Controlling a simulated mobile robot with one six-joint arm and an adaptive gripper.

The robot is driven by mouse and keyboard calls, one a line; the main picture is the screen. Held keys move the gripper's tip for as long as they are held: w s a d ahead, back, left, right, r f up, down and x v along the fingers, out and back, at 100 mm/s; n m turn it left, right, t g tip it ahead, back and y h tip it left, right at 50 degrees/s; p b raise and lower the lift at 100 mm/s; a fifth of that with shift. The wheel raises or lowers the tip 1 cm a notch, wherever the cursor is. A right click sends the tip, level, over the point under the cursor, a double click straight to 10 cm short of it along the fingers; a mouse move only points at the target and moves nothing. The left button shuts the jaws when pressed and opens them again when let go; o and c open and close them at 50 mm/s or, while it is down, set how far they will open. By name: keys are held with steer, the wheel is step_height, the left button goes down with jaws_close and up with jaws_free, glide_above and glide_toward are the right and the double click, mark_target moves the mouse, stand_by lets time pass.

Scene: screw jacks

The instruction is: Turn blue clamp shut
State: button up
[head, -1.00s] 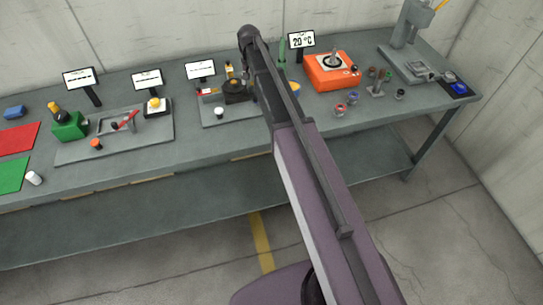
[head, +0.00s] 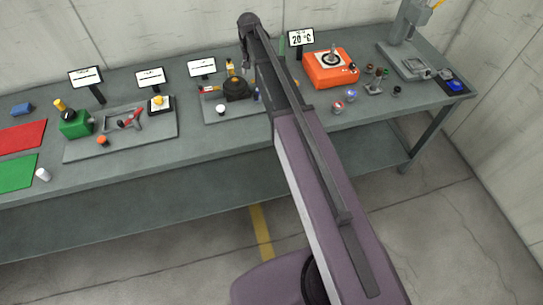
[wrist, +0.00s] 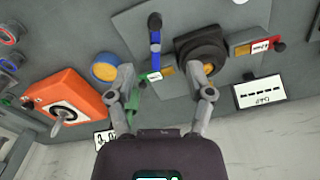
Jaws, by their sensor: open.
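The blue clamp (wrist: 155,48) is a narrow blue bar with a black knob at its far end. It shows in the wrist view beside a dark round fixture (wrist: 196,38) on a grey plate. My gripper (wrist: 166,76) is open, its fingers apart on either side of the line of the blue clamp, nothing between them. The right finger overlaps the dark fixture in the picture; the left one lies by a blue and yellow round part (wrist: 104,67). Height above the plate is hard to tell. In the head view my arm hides most of the clamp.
A red clamp (wrist: 254,47) sits on the fixture's other side. A display sign (wrist: 259,92) stands nearby. An orange device (wrist: 65,103) with a lever is at left. In the head view a green box (head: 76,124) and coloured mats lie farther left on the bench.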

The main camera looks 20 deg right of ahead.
steer(key=s+f+n+b, duration=0.1)
steer(key=s+f+b, duration=0.8)
steer(key=s, duration=0.4)
steer(key=s+f+n+b, duration=0.2)
steer(key=s+f+b, duration=0.8)
steer(key=s, duration=0.4)
steer(key=shift+f, duration=0.4)
steer(key=shift+a+r, duration=0.1)
step_height(320, 180, up, 20)
steer(key=m+p, duration=0.7)
steer(key=p, duration=1.3)
glide_above(256, 94)
steer(key=shift+w, duration=0.15)
steer(key=shift+f+b, duration=0.3)
step_height(256, 94, down, 13)
steer(key=b, duration=1.3)
steer(key=shift+f, duration=0.15)
jaws_close()
